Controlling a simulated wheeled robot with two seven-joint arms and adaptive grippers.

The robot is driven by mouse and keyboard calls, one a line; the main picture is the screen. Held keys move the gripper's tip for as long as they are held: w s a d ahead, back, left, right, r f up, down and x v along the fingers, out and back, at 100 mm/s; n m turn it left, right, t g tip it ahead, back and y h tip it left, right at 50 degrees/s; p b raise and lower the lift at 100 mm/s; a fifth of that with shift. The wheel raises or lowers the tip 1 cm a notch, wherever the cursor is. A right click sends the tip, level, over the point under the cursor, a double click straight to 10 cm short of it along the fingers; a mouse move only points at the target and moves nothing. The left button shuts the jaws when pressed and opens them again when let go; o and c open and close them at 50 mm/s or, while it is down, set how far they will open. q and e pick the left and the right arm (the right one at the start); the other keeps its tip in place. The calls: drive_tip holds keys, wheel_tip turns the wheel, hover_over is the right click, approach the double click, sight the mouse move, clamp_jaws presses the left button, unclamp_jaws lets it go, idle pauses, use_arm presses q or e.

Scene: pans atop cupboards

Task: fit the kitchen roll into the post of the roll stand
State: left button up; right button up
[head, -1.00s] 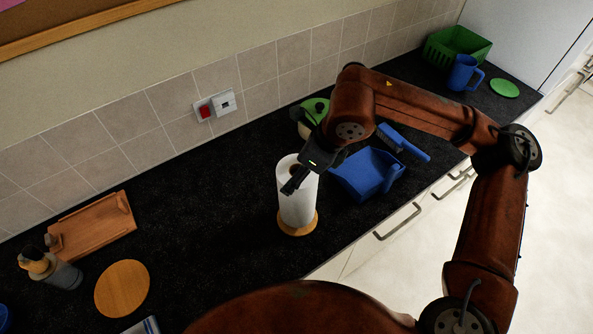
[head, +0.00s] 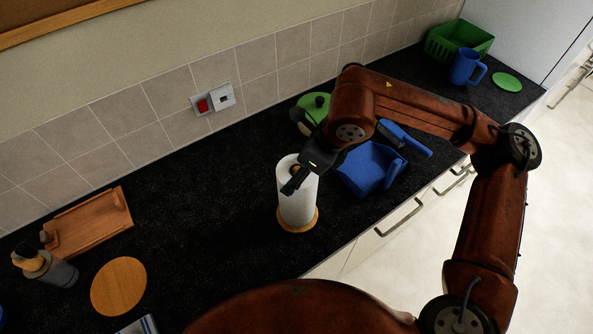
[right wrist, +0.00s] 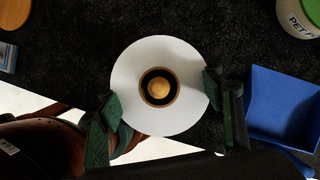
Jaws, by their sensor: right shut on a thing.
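The white kitchen roll (head: 298,205) stands upright around the post of the roll stand, above its round wooden base (head: 284,226). In the right wrist view the roll (right wrist: 190,118) shows as a white ring, and the post's wooden knob (right wrist: 159,88) sits near the middle of its core. My right gripper (head: 297,178) is shut on the roll near its top, with a finger on either side in the right wrist view (right wrist: 160,90). Whether the roll's lower end touches the base is unclear. My left gripper is not in view.
A blue dustpan (head: 366,172) and blue brush (head: 415,142) lie close right of the roll. A green-lidded container (head: 312,105) stands behind. A wooden tray (head: 90,222) and round board (head: 119,286) lie left. The dark counter (head: 205,210) between is clear.

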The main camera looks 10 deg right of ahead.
drive_tip(key=shift+f, duration=0.3)
drive_tip(key=o, duration=1.7)
drive_tip(key=v, duration=1.2)
